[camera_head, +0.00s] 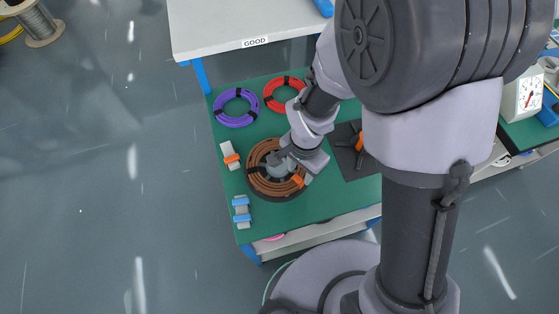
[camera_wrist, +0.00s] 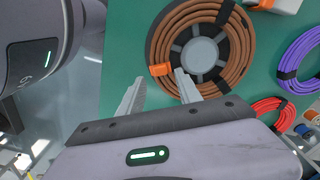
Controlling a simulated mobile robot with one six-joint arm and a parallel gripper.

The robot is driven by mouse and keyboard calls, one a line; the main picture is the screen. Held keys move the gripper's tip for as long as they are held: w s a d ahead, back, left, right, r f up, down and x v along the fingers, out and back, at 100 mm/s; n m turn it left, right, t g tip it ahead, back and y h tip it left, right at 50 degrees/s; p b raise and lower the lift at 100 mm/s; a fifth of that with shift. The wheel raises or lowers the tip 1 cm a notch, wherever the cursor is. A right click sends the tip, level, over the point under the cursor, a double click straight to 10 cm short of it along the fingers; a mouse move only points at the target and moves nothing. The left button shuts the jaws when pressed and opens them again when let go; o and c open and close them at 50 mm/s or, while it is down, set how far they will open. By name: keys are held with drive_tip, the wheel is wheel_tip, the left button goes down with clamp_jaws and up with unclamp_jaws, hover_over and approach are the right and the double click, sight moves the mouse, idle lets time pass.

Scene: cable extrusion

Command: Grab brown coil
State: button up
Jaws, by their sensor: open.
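The brown coil (camera_head: 262,183) lies on the green table top, wound around a grey hub, with an orange tag on its near right side. In the wrist view the brown coil (camera_wrist: 236,75) fills the upper middle, with the orange tag (camera_wrist: 160,70) on its left side. My gripper (camera_head: 284,166) is over the coil in the head view and hides part of it. In the wrist view my gripper (camera_wrist: 158,85) is open, its two fingers apart and pointing at the coil's tagged side.
A purple coil (camera_head: 235,107) and a red coil (camera_head: 282,94) lie behind the brown one. Orange-marked (camera_head: 230,156) and blue-marked (camera_head: 241,211) small blocks sit at the left edge. A dark square plate (camera_head: 345,160) lies to the right. The shelf marked GOOD (camera_head: 215,28) stands behind.

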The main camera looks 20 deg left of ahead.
sight(298, 178)
drive_tip(key=f+b, duration=0.1)
drive_tip(key=f, duration=0.1)
drive_tip(key=f+b, duration=0.1)
drive_tip(key=f, duration=0.2)
drive_tip(key=shift+s+a+f+b, duration=0.1)
drive_tip(key=shift+s+a+b, duration=0.1)
drive_tip(key=shift+b, duration=0.1)
drive_tip(key=shift+c, duration=0.7)
clamp_jaws()
drive_tip(key=shift+r, duration=0.2)
